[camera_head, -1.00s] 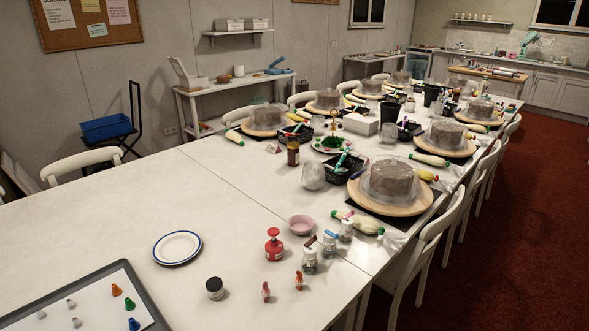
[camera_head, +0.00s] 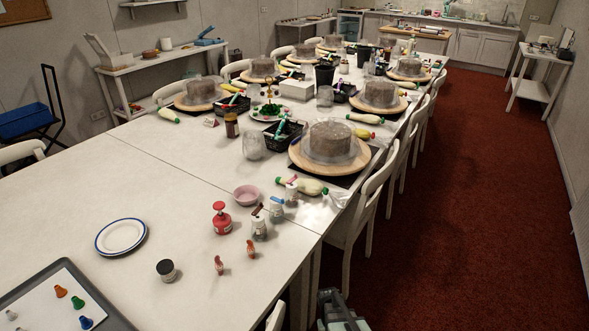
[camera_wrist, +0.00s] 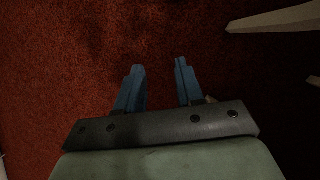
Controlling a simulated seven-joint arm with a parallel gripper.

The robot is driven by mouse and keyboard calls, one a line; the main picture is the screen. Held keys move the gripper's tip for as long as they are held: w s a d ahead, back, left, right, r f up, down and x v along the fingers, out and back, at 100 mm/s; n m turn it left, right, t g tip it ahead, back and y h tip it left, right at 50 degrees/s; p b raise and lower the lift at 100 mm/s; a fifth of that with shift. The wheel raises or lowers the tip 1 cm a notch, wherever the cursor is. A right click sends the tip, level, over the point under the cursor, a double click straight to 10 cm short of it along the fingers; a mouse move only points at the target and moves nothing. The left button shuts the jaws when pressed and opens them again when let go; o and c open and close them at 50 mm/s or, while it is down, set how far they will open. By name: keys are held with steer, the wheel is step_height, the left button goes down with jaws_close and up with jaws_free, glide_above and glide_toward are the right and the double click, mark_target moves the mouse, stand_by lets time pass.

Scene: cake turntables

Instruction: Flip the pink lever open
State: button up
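Three small glass jars with coloured levers on top stand near the right table edge in the head view. The pink lever (camera_head: 292,180) is on the farthest jar (camera_head: 291,194), beside a piping bag. A blue lever (camera_head: 277,200) and a brown lever (camera_head: 257,209) top the two nearer jars. The lever's exact position is too small to tell. My gripper (camera_wrist: 159,66) shows in the wrist view with its two blue fingers apart and nothing between them. It hangs over the red floor, off the table and away from the jars.
A red pump bottle (camera_head: 221,218), pink bowl (camera_head: 246,195) and two small orange-red figures (camera_head: 251,249) stand near the jars. A piping bag (camera_head: 312,187) and cake turntable (camera_head: 368,162) lie beyond. White chairs (camera_head: 361,205) line the right table edge; open red carpet (camera_head: 450,240) lies further right.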

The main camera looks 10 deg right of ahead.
steer(key=w+d+r+m+t+h, duration=0.1)
steer(key=w+d+r, duration=0.4)
steer(key=w+d, duration=0.25)
steer(key=w+d+r+m+t, duration=0.1)
steer(key=w+d+r, duration=0.55)
steer(key=w, duration=0.25)
steer(key=w+d+r+m+t+h, duration=0.1)
steer(key=w+d+r+m, duration=0.1)
steer(key=w+d+r, duration=0.5)
steer(key=w+d+r+m+t+h, duration=0.1)
steer(key=w+d+r, duration=0.5)
steer(key=r, duration=0.4)
steer(key=w+d+r+m+h, duration=0.1)
steer(key=w+d+r, duration=0.3)
steer(key=d+r, duration=0.5)
steer(key=w+d+r+m+t+h, duration=0.1)
steer(key=w+d+r, duration=0.45)
steer(key=r, duration=0.55)
step_height(320, 180, up, 8)
steer(key=n+y, duration=0.4)
steer(key=y, duration=0.2)
glide_above(292, 179)
steer(key=d, duration=0.2)
steer(key=f, duration=0.8)
steer(key=w+f, duration=0.1)
steer(key=f, duration=0.4)
steer(key=shift+a, duration=0.15)
